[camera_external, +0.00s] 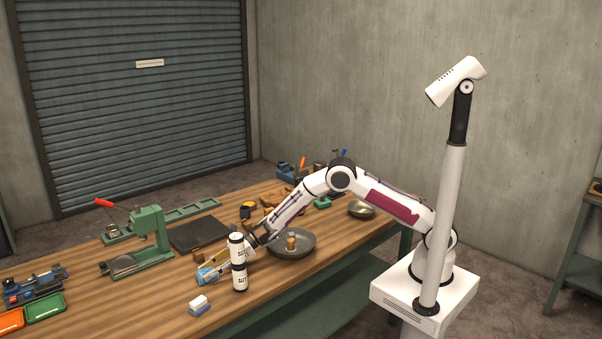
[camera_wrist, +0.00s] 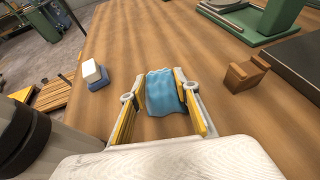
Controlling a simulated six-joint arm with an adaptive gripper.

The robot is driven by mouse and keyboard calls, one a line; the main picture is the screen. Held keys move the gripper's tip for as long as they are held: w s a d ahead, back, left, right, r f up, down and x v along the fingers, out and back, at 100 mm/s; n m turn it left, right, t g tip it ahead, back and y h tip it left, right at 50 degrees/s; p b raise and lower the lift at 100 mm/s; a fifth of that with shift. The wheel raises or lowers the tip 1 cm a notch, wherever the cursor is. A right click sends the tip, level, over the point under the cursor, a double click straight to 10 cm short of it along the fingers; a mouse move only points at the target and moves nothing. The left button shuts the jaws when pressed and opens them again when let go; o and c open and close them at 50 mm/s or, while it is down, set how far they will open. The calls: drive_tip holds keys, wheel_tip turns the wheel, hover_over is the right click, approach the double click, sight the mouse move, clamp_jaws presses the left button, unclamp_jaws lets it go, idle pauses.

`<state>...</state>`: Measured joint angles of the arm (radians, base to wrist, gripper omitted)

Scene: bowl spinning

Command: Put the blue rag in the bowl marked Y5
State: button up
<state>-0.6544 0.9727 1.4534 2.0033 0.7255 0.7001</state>
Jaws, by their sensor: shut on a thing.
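The blue rag (camera_wrist: 164,92) is bunched between the two fingers of my gripper (camera_wrist: 162,103) in the wrist view. My gripper (camera_external: 216,271) is shut on the rag, which shows small and light blue in the external view (camera_external: 206,274), low over the left-middle of the bench. I cannot tell whether the rag touches the wood. A wide grey bowl (camera_external: 308,249) stands to the right of my gripper with a tan, round thing (camera_external: 292,240) in it. A smaller bowl (camera_external: 361,209) stands further right, partly behind my arm. No Y5 mark is readable on either bowl.
A white and blue block (camera_wrist: 95,75) lies on the bench (camera_wrist: 130,30), near its front edge. A notched wooden block (camera_wrist: 246,74) and a dark plate (camera_external: 199,234) lie behind my gripper. A green press (camera_external: 151,238) stands left. Tools crowd the back right.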

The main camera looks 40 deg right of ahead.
drive_tip(key=shift+f, duration=0.2)
drive_tip(key=o, duration=1)
drive_tip(key=shift+d, duration=0.15)
drive_tip(key=shift+v, duration=3.75)
drive_tip(key=shift+w, duration=0.1)
drive_tip(key=shift+d+r, duration=0.1)
drive_tip(key=shift+r, duration=0.05)
